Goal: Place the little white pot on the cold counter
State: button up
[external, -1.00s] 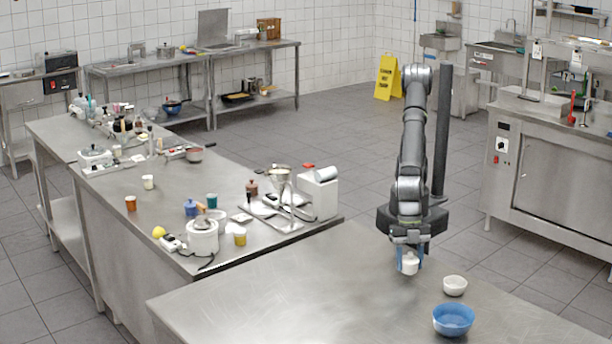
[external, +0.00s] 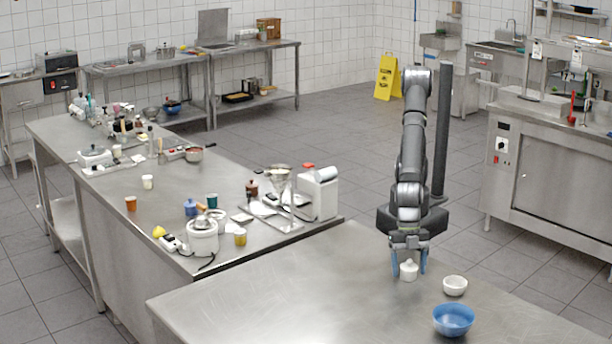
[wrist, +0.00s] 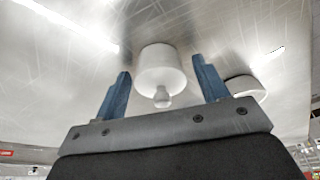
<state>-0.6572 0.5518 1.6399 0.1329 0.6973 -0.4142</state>
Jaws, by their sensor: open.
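The little white pot (external: 408,271) with a knobbed lid stands upright on the near steel counter (external: 290,290). In the wrist view the pot (wrist: 160,72) sits between the two blue fingers, with a gap on each side. My gripper (external: 409,262) is open around the pot and points down; it also shows in the wrist view (wrist: 163,85). No label or mark shows which counter is the cold one.
A white bowl (external: 454,285) stands just right of my gripper, and a blue bowl (external: 453,320) is nearer the camera. The counter left of the pot is clear. Another steel counter (external: 130,200) at left holds a white cooker (external: 203,238) and several small items.

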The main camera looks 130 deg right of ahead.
aim_at(410, 260)
jog(key=v, duration=1.1)
jog(key=shift+d+r, duration=0.2)
jog(key=shift+r, duration=0.15)
jog(key=shift+s+f, duration=0.1)
jog(key=x, duration=1.2)
jog(key=shift+a+f, duration=0.1)
notch_tip(410, 260, up, 3)
jog(key=shift+f, duration=0.1)
jog(key=shift+r, duration=0.6)
jog(key=shift+f, duration=0.1)
